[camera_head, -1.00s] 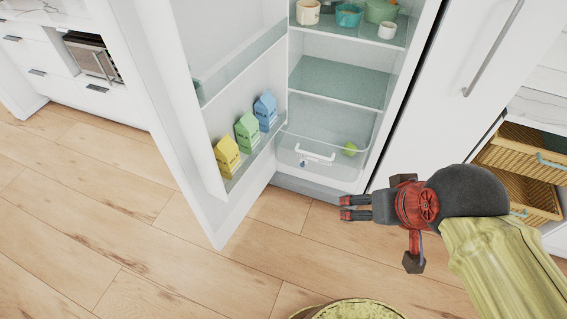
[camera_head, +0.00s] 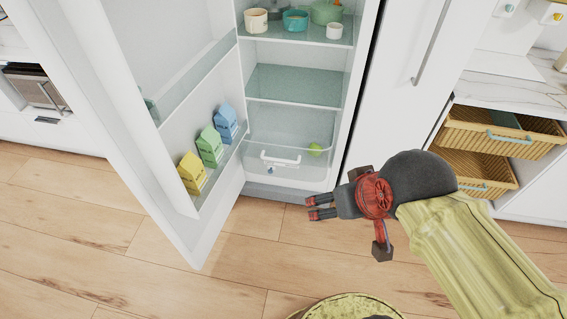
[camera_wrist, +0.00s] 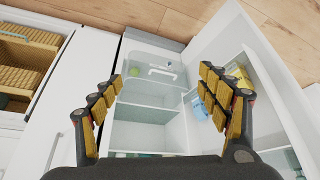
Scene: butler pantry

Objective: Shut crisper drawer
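The crisper drawer (camera_head: 290,171) is at the bottom of the open fridge, a clear bin with a white handle (camera_head: 281,160). A green round item (camera_head: 315,149) shows in it at the right. The drawer and handle (camera_wrist: 161,71) also show in the wrist view. I cannot tell how far it is pulled out. My gripper (camera_head: 316,207) is in front of the fridge, to the right of and nearer than the drawer, touching nothing. In the wrist view its two fingers (camera_wrist: 165,100) are spread apart with nothing between them.
The fridge door (camera_head: 185,235) stands open at the left, with yellow, green and blue cartons (camera_head: 209,146) on its shelf. Bowls and cups (camera_head: 295,20) stand on an upper shelf. Wicker baskets (camera_head: 505,135) are at the right. The wooden floor before the fridge is clear.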

